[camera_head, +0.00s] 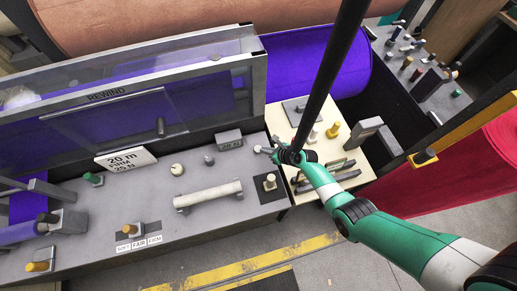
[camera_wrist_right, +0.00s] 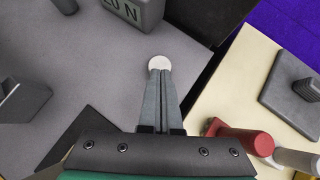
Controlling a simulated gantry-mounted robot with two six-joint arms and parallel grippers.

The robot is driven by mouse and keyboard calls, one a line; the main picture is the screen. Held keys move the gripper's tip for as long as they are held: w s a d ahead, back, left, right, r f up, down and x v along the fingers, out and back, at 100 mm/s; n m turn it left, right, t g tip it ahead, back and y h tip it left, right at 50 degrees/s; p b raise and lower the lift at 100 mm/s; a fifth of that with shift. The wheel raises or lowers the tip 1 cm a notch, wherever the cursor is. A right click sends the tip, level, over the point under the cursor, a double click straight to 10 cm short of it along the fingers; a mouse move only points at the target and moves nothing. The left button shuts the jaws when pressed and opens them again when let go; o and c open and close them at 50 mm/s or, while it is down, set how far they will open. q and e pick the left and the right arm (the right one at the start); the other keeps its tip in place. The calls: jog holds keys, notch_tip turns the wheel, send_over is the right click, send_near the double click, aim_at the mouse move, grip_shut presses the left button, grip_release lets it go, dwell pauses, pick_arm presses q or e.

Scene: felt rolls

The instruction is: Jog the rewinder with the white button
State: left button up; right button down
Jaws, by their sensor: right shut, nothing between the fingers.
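The white button (camera_wrist_right: 159,62) is a small round disc on the grey console top. In the right wrist view it lies right at the tips of my right gripper (camera_wrist_right: 161,75), whose fingers are closed together and empty. The fingertips overlap its near edge; I cannot tell whether they press it. In the head view my right gripper (camera_head: 268,151) reaches in from the right over the console's right end, and the button is hard to make out at its tips. The purple rewind roll (camera_head: 130,115) sits behind a clear guard marked REWIND. My left gripper is not in view.
A grey display box (camera_head: 229,140) stands just left of the gripper. A cream bar (camera_head: 208,195), a cream knob (camera_head: 177,169) and a sign (camera_head: 126,158) are on the console (camera_head: 150,205). A cream board (camera_head: 283,118) with several tools lies to the right.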

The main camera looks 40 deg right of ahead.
aim_at(265, 156)
jog(key=shift+f, duration=0.2)
jog(key=shift+f+b, duration=1.3)
jog(key=shift+b, duration=0.05)
jog(key=shift+r, duration=0.1)
notch_tip(265, 156, up, 6)
jog(key=p, duration=0.6)
